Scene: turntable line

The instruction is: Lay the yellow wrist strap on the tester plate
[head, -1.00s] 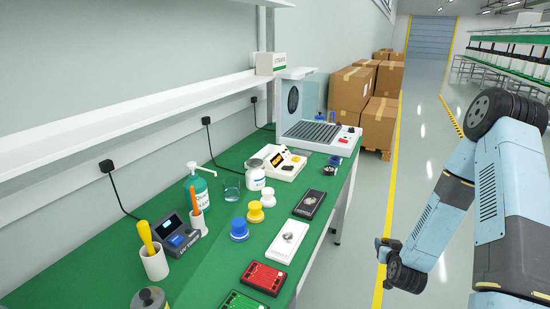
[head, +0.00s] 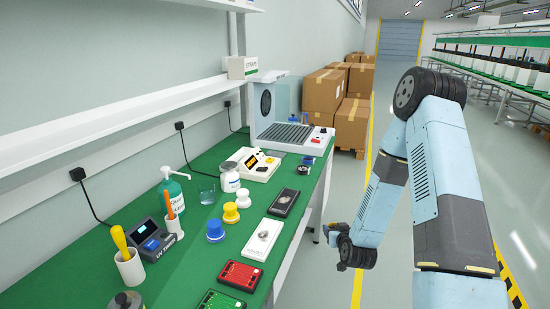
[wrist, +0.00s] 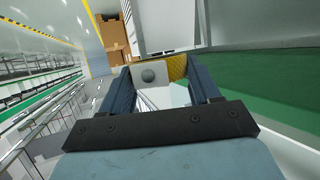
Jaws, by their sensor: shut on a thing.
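My gripper (head: 329,230) is low beside the bench's right edge in the head view, over the aisle floor. In the wrist view my gripper (wrist: 162,72) is shut on the yellow wrist strap (wrist: 177,67), whose pale plate with a round grey stud (wrist: 148,74) shows between the fingers. Much of the strap is hidden. On the bench stand a white unit with a silver oval plate (head: 262,240) and a black unit with a similar plate (head: 285,202). I cannot tell which is the tester plate.
The green bench (head: 203,258) holds a red board (head: 240,274), blue (head: 215,231) and yellow (head: 231,212) knobs, a green bottle (head: 172,197), a cream device (head: 252,164) and a grilled unit (head: 287,135). Cartons (head: 352,125) stand behind. The aisle at right is clear.

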